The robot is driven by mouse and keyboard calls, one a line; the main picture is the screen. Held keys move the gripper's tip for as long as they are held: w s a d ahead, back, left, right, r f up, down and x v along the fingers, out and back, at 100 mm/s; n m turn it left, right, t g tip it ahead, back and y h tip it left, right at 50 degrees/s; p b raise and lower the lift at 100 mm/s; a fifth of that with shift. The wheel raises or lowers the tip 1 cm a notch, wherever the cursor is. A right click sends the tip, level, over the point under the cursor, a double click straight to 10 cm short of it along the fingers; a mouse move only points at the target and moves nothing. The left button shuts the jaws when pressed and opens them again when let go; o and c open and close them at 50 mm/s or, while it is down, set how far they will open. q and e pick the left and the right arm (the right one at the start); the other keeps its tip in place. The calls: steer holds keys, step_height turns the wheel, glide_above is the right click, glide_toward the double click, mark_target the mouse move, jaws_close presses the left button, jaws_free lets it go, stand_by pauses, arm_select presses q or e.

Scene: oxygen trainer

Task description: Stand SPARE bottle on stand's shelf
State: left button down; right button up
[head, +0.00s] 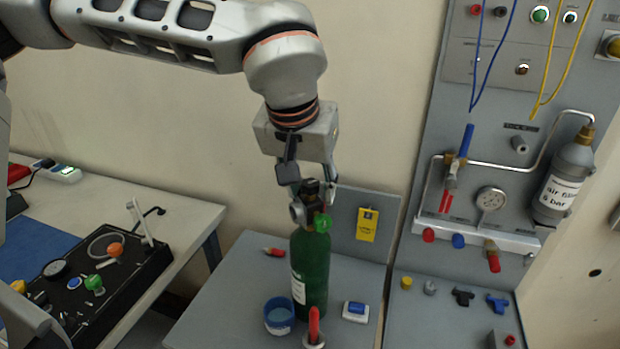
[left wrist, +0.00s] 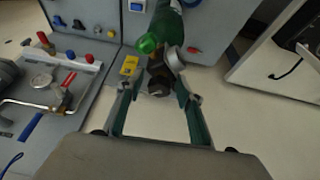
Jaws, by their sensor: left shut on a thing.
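A green bottle (head: 311,265) with a white label is upright at the grey shelf (head: 230,310) of the stand. The label is too small to read. It also shows in the left wrist view (left wrist: 168,22), with a green knob (left wrist: 148,44) beside its dark valve. My left gripper (head: 312,190) comes from above and is shut on the bottle's valve at the neck. In the left wrist view its two fingers (left wrist: 160,78) are on either side of the valve. The bottle's foot is partly hidden, so I cannot tell whether it touches the shelf. My right gripper is not in view.
A blue cup (head: 279,316), a red-handled fitting (head: 314,328) and a blue-and-white block (head: 355,311) are close around the bottle's foot. A yellow tag (head: 367,224) is on the panel behind. A grey bottle (head: 563,180) and pipes are at right; a black trainer board (head: 95,270) is at left.

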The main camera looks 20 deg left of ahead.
arm_select(q)
steer(key=shift+r, duration=0.1)
steer(key=c, duration=1.4)
jaws_free()
steer(key=shift+s, duration=0.1)
steer(key=shift+o, duration=0.2)
